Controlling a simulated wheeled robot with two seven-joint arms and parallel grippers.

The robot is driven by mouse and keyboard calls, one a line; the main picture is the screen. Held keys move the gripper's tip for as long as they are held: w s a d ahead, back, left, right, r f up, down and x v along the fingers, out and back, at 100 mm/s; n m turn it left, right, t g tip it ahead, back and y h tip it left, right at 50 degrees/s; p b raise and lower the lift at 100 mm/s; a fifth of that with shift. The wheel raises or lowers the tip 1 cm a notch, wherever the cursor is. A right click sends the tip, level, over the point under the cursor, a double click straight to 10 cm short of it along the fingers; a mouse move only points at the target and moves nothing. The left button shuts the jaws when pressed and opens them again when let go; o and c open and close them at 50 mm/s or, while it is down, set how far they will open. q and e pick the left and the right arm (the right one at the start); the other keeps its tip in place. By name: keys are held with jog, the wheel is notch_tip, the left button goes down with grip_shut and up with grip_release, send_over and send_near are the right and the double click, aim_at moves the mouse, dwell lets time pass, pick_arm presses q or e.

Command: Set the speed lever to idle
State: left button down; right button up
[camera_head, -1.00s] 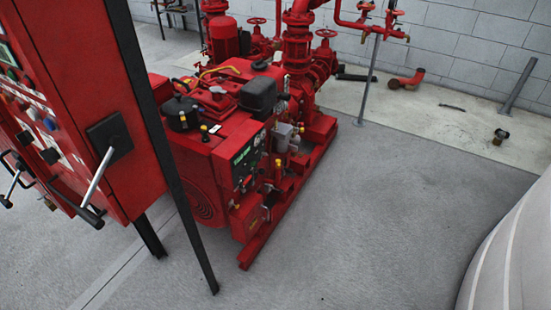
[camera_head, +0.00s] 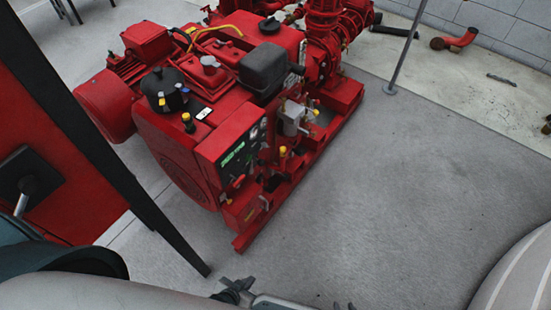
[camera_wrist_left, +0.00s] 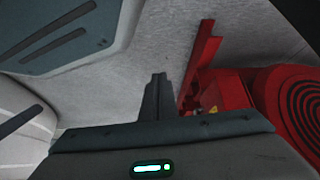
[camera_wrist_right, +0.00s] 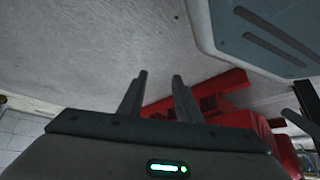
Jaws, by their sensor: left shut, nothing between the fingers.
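The red engine pumpset (camera_head: 225,130) stands on the floor in the upper middle of the head view. Its dark control panel (camera_head: 242,158) faces the front. Small yellow-tipped parts (camera_head: 283,151) show on its side; I cannot tell which part is the speed lever or how it is set. My left gripper (camera_head: 236,286) is at the bottom of the head view, in front of the pumpset and apart from it. Its fingers are together and empty in the left wrist view (camera_wrist_left: 157,80). My right gripper (camera_wrist_right: 159,76) has its fingers apart with nothing between them; only its tips (camera_head: 344,306) show at the head view's bottom edge.
A red cabinet (camera_head: 45,130) with a black leg (camera_head: 125,180) stands close at the left. The pumpset's red base rail (camera_head: 262,222) sits low at its front. The grey floor (camera_head: 430,170) on the right is clear. A thin post (camera_head: 405,45) stands behind.

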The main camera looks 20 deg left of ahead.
pick_arm(q)
jog(key=shift+w, duration=0.15)
pick_arm(e)
jog(key=shift+a, duration=0.1)
